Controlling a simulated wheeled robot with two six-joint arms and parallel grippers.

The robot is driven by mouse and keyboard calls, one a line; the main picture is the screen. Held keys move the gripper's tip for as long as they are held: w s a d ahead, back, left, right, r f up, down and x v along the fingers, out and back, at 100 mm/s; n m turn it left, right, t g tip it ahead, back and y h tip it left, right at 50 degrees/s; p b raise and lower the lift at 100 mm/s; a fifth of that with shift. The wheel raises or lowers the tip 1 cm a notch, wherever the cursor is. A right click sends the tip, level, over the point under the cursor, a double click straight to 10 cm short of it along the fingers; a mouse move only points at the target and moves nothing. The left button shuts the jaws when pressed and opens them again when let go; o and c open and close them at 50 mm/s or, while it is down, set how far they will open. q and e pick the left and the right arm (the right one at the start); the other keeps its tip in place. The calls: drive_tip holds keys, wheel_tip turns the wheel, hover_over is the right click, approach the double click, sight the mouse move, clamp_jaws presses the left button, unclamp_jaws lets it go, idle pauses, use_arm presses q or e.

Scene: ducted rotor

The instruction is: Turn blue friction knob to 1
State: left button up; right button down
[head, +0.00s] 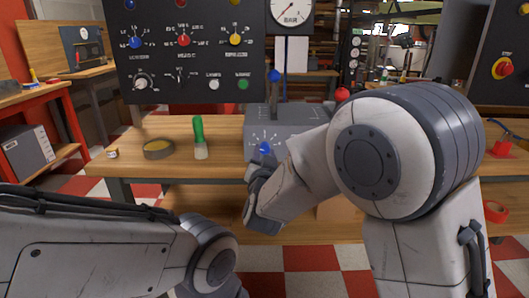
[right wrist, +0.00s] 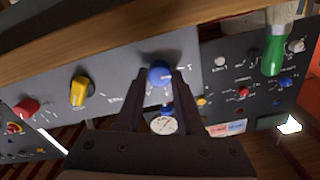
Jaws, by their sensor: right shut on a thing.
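The blue friction knob (head: 265,149) is on the sloped front of a grey box (head: 258,118) on the workbench, with white scale marks around it. My right gripper (head: 261,167) is at the knob from the front. In the right wrist view the blue knob (right wrist: 160,72) is between the two fingertips of my right gripper (right wrist: 160,78), which is shut on it. The knob's pointer and the numbers on its scale are too small to read. My left arm comes in at the lower left, with its gripper out of the picture.
A yellow knob (right wrist: 80,92) and a red knob (right wrist: 25,108) are on the box beside the blue one; my right arm hides them in the head view. A dark panel (head: 185,65) stands behind.

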drive_tip(key=shift+f, duration=0.1)
idle(0.3)
drive_tip(key=c, duration=0.5)
unclamp_jaws()
drive_tip(key=shift+s, duration=0.1)
drive_tip(key=s+p, duration=0.1)
drive_tip(key=s, duration=0.9)
drive_tip(key=shift+s, duration=0.15)
